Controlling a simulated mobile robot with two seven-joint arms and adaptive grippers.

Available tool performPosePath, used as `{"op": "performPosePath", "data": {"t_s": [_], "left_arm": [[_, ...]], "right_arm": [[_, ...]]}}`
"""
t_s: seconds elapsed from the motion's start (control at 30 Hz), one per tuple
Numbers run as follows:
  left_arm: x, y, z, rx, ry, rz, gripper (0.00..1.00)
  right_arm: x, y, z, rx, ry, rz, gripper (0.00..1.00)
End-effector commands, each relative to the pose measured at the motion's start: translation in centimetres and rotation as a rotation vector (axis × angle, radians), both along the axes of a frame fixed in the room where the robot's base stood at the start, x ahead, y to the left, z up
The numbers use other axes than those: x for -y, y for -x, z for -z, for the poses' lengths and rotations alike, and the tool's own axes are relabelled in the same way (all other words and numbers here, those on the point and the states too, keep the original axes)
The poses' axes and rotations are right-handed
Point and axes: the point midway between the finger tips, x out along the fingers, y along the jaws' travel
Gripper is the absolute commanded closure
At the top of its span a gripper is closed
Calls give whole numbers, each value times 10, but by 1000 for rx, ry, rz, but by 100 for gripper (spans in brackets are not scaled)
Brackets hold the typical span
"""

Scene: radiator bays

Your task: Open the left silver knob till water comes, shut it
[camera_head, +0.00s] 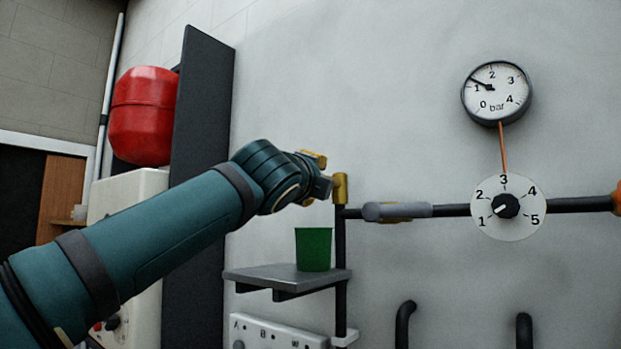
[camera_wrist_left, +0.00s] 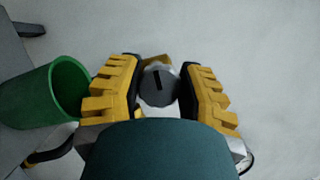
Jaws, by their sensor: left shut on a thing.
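The silver knob (camera_wrist_left: 158,88) is a small round grey disc with a dark slot mark, in the middle of the left wrist view. The yellow-padded fingers of my left gripper (camera_wrist_left: 160,80) are shut on it, one on each side. In the head view my left gripper (camera_head: 318,178) is at the brass fitting (camera_head: 341,188) on top of the dark upright pipe, and hides the knob there. A green cup (camera_head: 313,249) stands upright on the grey shelf below; it also shows in the left wrist view (camera_wrist_left: 42,97). I see no water. My right gripper is not in view.
A grey-handled lever (camera_head: 397,211) lies along the horizontal pipe to the right. A numbered dial (camera_head: 508,207) and a bar gauge (camera_head: 497,93) are further right. The shelf (camera_head: 268,276) juts out under my gripper. A dark upright panel (camera_head: 203,130) stands behind my arm.

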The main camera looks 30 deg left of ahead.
Motion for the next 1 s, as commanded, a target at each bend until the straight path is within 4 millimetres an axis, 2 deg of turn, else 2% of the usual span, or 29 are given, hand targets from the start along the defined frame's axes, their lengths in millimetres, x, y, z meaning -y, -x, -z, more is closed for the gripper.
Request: {"op": "performPosePath", "data": {"t_s": [0.57,0.6,0.67,1.0], "left_arm": [[-1,1,-2,3,34,0,98],[-1,1,-2,3,34,0,52],[-1,1,-2,2,34,0,33],[0,2,-1,0,34,0,33]], "right_arm": [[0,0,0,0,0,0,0],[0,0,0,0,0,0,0],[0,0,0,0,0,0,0],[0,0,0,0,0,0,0]]}}
